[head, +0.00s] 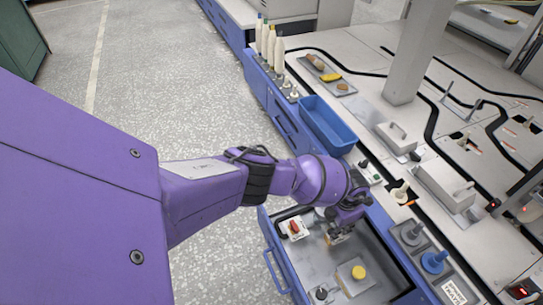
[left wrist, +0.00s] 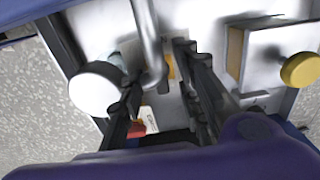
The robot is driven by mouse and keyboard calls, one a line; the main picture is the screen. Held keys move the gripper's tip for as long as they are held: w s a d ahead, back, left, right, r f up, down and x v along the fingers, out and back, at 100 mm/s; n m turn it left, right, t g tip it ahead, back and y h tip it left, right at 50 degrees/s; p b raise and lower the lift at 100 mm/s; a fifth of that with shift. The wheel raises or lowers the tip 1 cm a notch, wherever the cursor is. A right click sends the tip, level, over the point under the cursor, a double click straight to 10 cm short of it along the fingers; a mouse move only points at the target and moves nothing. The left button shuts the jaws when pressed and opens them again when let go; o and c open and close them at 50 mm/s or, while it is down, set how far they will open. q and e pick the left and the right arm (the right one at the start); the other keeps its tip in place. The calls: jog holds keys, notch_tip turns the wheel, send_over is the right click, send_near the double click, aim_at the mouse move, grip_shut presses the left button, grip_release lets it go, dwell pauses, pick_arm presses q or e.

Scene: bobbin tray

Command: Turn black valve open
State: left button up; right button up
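A small black knob (head: 320,293) on a grey round base sits near the front left of the open drawer (head: 312,250) in the head view; I take it to be the black valve. My left gripper (head: 338,238) is low over the drawer, behind this knob and beside the red knob (head: 294,227). In the left wrist view its dark fingers (left wrist: 160,75) are apart. A bent metal pipe (left wrist: 150,45) and a small dark piece (left wrist: 164,89) show between or beyond them; I cannot tell whether they touch. My right gripper is out of view.
A yellow knob (head: 358,272) on a grey block stands right of the gripper. A white round part (left wrist: 97,90) lies left of the fingers in the wrist view. A blue bin (head: 328,125), bobbins and grey blue-topped parts (head: 434,262) are on the bench. The floor left is clear.

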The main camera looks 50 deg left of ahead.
pick_arm(q)
notch_tip(320, 180, up, 12)
dwell(0.5)
dwell(0.4)
